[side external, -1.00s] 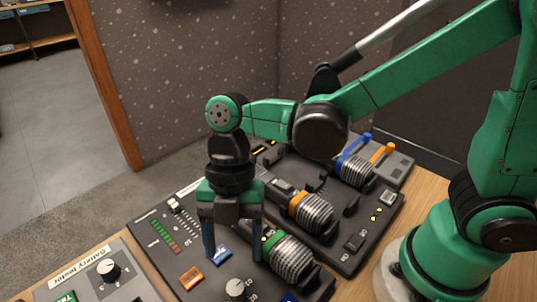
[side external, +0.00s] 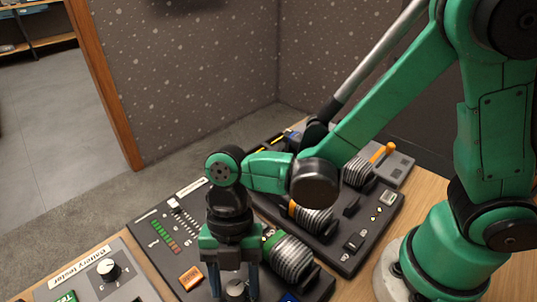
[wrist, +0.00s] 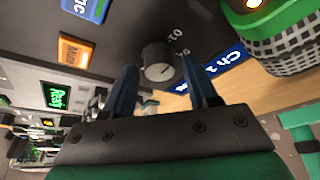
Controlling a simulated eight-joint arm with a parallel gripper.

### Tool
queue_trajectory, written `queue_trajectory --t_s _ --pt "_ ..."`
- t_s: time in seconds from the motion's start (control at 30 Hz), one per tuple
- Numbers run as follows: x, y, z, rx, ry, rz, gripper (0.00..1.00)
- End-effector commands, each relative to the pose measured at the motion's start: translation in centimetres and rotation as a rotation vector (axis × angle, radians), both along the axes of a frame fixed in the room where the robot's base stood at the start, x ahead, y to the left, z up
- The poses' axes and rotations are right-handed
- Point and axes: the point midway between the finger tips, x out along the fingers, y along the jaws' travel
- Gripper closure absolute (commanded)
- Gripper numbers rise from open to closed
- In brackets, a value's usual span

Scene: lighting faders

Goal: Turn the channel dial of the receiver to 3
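A grey round dial (side external: 237,288) with a pale pointer line sits on the dark panel; in the wrist view the dial (wrist: 158,62) has small printed numbers beside it. A blue label starting "Ch" (wrist: 224,62) lies close to it. I cannot tell which panel is the receiver or the dial's exact setting. My gripper (side external: 234,295) points down over the dial, with its blue fingers apart. In the wrist view the gripper (wrist: 159,66) has one finger on each side of the dial. I cannot tell whether the fingers touch it.
An orange button (side external: 190,277) is left of the dial. A ribbed cylinder with a green band (side external: 290,256) stands close on the right. A battery tester (side external: 95,272) with its own knob (side external: 108,269) lies further left. A second dark panel (side external: 350,258) is behind.

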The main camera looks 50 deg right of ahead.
Motion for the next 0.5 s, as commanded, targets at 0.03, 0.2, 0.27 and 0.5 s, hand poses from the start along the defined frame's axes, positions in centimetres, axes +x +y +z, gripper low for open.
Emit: queue_trajectory --t_s 0.03,0.2,0.27,0.5 --pt "0.00 0.00 0.01 0.000 0.000 0.000 0.65" --pt "0.01 -0.01 0.01 0.000 0.000 0.000 1.00" --pt "0.01 -0.01 0.02 0.000 0.000 -0.001 1.00" --pt "-0.01 -0.05 0.03 0.000 0.000 -0.032 1.00"
